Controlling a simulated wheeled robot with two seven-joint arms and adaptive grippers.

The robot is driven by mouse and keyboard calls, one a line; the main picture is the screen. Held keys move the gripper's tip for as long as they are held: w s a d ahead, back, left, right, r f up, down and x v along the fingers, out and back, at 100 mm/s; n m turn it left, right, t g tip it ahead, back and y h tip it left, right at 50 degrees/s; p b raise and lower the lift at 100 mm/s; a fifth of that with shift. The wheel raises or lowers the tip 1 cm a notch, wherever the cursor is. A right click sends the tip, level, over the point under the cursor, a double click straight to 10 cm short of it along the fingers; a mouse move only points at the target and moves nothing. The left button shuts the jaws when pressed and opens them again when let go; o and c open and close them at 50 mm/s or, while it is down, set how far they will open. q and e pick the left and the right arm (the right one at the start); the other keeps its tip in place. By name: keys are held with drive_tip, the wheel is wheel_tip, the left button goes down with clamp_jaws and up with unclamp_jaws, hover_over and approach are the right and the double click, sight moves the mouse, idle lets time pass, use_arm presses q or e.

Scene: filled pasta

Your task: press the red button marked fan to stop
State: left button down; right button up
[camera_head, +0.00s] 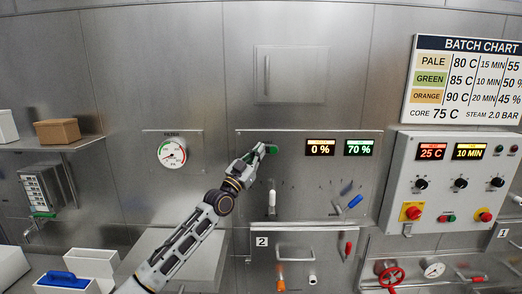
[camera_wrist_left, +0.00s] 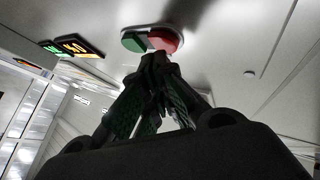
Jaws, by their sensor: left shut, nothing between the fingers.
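The red button (camera_wrist_left: 166,40) shows in the left wrist view beside a green button (camera_wrist_left: 133,41), both on one pale rounded plate on the steel panel. In the head view the green button (camera_head: 272,149) shows just right of my gripper, and the red one is hidden behind it. My left gripper (camera_head: 262,151) is shut and empty, its tips up at the panel. In the left wrist view the fingertips (camera_wrist_left: 157,58) overlap the lower edge of the red button. I cannot tell whether they touch it. No fan marking is readable. My right gripper is out of view.
Below are a white-handled lever (camera_head: 272,197) and a blue-handled lever (camera_head: 354,202). A control box (camera_head: 450,180) with other red buttons projects at right. A round gauge (camera_head: 172,153) is at left.

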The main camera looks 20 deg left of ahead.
use_arm(q)
drive_tip(key=shift+s+d, duration=0.15)
drive_tip(key=shift+s, duration=0.2)
drive_tip(key=shift+s+p, duration=0.1)
drive_tip(key=shift+p, duration=0.2)
drive_tip(key=s+p, duration=0.2)
drive_tip(key=s+d+p, duration=0.1)
drive_tip(key=s+p, duration=0.1)
drive_tip(key=shift+s+d, duration=0.2)
drive_tip(key=shift+s, duration=0.15)
idle(0.7)
